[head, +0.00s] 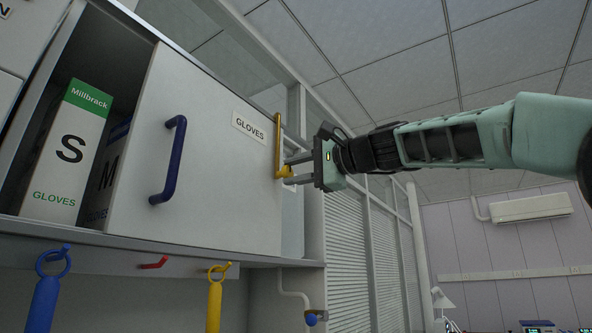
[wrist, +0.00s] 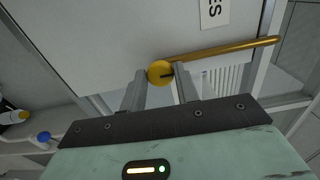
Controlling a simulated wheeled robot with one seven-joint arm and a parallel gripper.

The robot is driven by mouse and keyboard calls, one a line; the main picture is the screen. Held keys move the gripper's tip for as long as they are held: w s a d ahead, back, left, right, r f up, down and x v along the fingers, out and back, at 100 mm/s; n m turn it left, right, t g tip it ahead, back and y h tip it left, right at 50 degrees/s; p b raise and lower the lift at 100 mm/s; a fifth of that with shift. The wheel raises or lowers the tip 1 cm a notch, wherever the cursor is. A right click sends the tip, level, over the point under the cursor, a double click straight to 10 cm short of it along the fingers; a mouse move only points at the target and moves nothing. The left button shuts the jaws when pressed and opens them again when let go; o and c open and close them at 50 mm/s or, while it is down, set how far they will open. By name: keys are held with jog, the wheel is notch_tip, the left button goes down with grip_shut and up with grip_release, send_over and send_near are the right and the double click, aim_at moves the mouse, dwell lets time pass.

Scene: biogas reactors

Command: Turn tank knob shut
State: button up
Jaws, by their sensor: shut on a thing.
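The yellow bar (head: 277,138) stands upright at the right edge of the white sliding panel and runs to the right in the wrist view (wrist: 225,50). I cannot make out a tank in either view.
The white panel (head: 220,170) has a blue handle (head: 170,160) and a GLOVES label. A glove box (head: 68,155) stands in the open left side. Blue and yellow tools (head: 216,300) hang below. A blue valve knob (head: 311,318) sits on a pipe.

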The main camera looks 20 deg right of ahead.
jog(key=shift+d, duration=0.1)
jog(key=o, duration=0.9)
jog(key=shift+o, duration=0.2)
jog(key=b+v, duration=0.6)
jog(key=v, duration=1.1)
jog(key=shift+s, duration=0.15)
